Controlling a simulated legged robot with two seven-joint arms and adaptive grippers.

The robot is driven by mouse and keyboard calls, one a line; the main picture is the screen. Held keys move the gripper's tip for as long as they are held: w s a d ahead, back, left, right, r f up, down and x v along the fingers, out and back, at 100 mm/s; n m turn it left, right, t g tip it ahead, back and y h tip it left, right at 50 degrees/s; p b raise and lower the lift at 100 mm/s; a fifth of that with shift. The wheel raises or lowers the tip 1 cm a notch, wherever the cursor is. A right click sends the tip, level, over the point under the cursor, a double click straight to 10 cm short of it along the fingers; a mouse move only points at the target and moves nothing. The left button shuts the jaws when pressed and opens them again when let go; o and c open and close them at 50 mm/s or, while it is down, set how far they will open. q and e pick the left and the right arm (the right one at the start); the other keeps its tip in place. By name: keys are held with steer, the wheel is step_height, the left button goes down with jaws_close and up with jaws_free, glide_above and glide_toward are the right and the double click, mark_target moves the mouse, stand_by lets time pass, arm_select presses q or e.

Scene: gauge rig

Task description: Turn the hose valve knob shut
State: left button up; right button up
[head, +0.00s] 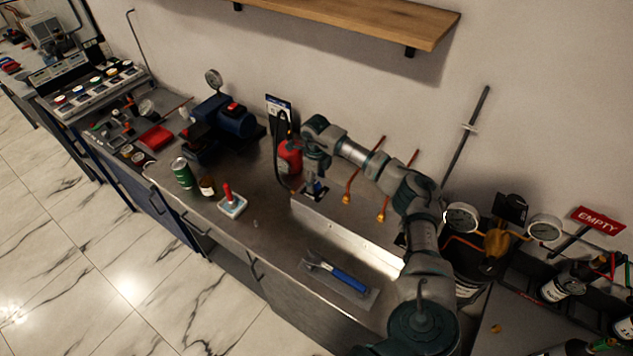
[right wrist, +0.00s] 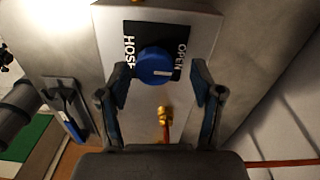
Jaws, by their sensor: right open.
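The round blue hose valve knob (right wrist: 155,65) sits on a black plate lettered "HOSE" and "OPEN" on top of a metal box. A pale mark on the knob's top points toward the "OPEN" lettering. My right gripper (right wrist: 160,80) is open, with one finger on each side of the knob and gaps visible between. In the head view my right gripper (head: 316,184) points down over the metal box (head: 345,240) and largely hides the knob. My left gripper is not in view.
A brass fitting on a red tube (right wrist: 164,118) lies close to the knob. A blue-handled tool (head: 342,276) lies at the bench front. A red cylinder (head: 289,157) and black hose stand left of the gripper. Gauges (head: 461,217) are to the right, a wooden shelf (head: 350,20) above.

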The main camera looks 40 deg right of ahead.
steer(key=shift+a+f, duration=0.4)
steer(key=shift+a, duration=0.05)
steer(key=c, duration=0.4)
steer(key=shift+d+f, duration=0.1)
steer(key=shift+d, duration=0.25)
steer(key=c, duration=0.7)
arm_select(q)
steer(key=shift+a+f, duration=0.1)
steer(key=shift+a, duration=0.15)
arm_select(e)
steer(key=shift+c, duration=0.2)
